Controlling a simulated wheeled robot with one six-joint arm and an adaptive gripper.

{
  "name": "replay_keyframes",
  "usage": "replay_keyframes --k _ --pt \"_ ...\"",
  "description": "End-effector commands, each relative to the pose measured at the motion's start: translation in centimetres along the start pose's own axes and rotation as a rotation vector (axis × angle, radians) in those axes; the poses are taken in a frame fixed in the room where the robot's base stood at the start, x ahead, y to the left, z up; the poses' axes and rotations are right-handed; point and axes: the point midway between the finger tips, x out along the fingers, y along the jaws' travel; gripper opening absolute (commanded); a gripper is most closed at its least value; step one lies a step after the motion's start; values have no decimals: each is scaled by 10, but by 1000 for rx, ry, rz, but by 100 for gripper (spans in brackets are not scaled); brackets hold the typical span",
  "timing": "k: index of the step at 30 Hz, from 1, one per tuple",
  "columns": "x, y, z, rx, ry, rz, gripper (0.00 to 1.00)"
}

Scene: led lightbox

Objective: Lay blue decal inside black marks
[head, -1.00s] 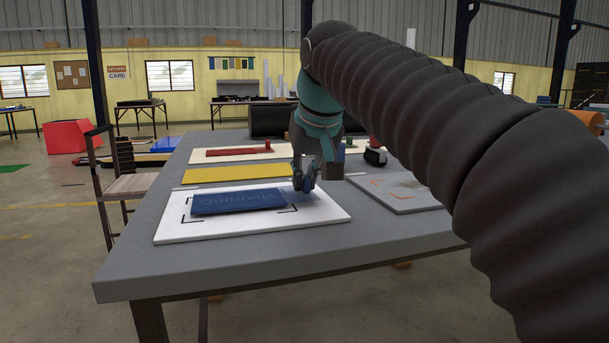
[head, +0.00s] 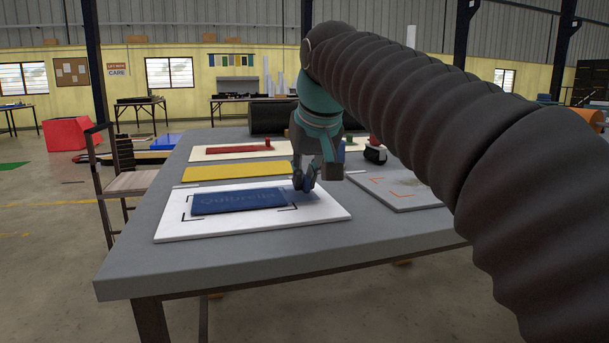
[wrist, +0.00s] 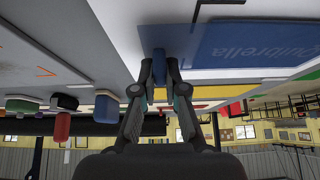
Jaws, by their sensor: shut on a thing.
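The blue lettered decal (head: 238,201) lies nearly flat over the white panel (head: 320,212), between black corner marks (head: 192,217). I cannot tell whether its whole underside touches the panel. My gripper (head: 304,184) is at the decal's right end, low over the panel. In the wrist view, which is upside down, the decal (wrist: 255,42) fills the upper right and my gripper (wrist: 159,78) is shut on a blue piece at the decal's edge. The far marks are partly hidden by the decal and gripper.
A yellow panel (head: 235,173) and a cream panel with a red strip (head: 240,150) lie behind. A grey panel with orange marks (head: 395,188) lies to the right, partly behind my arm. A black-and-white object (head: 375,155) stands behind it. The table's front left is clear.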

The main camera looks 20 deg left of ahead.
Motion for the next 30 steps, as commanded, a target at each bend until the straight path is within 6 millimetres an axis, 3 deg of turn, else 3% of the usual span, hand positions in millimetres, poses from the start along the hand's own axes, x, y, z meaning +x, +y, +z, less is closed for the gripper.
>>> replay_keyframes --k 8,9,12,23,30 --pt "3 0 2 0 0 0 0" --pt "3 0 2 0 0 0 16" --pt "3 0 2 0 0 0 40" --pt "0 0 2 0 1 0 40" --pt "-32 0 1 0 4 0 40"
